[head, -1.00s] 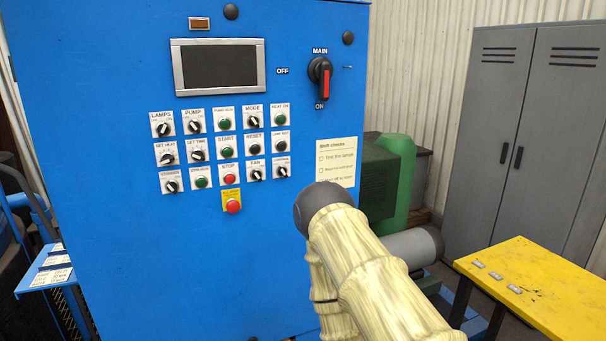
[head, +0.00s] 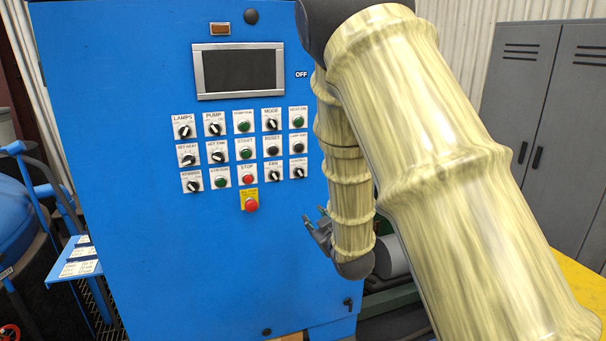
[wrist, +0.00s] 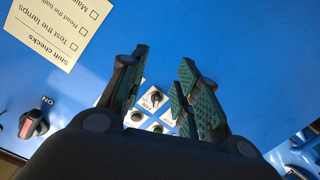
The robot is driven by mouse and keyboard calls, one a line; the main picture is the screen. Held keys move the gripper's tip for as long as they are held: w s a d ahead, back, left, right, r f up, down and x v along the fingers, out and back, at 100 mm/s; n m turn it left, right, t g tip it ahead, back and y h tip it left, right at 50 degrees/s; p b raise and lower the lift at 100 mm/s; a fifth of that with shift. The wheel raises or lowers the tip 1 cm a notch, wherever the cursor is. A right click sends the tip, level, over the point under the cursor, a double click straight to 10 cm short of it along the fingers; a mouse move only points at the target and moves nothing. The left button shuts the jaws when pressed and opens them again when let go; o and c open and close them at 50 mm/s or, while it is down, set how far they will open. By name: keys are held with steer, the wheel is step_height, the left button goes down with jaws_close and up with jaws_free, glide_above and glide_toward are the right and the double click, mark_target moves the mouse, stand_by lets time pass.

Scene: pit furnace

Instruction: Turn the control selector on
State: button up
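The selector at the bottom right of the control grid (head: 298,171) is a small black knob on a white plate. Its label looks like CONTROL but is too small to read surely. The knob appears tilted, and its setting is unclear. My gripper (head: 316,224) is to the right of and below it in the head view, by the panel's right edge. In the wrist view my gripper (wrist: 160,82) has its two green-padded fingers apart, with nothing between them. A black selector knob (wrist: 154,98) on a white plate shows beyond the gap, apparently the same one.
The blue cabinet (head: 130,250) carries several other knobs and buttons, including a red stop button (head: 247,180) and a red emergency button (head: 251,204). The MAIN switch (wrist: 34,124) and a paper checklist (wrist: 62,28) show in the wrist view. Grey lockers (head: 545,130) stand right.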

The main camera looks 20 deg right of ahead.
steer(key=t, duration=0.2)
glide_toward(301, 174)
steer(key=s, duration=0.3)
steer(key=shift+n, duration=0.4)
steer(key=w+p, duration=0.2)
steer(key=w, duration=0.2)
steer(key=w+p, duration=0.3)
steer(key=w, duration=0.2)
steer(key=shift+w+r, duration=0.2)
steer(key=shift+w, duration=0.05)
steer(key=shift+w+f, duration=0.15)
steer(key=shift+w, duration=0.75)
steer(key=shift+c, duration=0.2)
jaws_close()
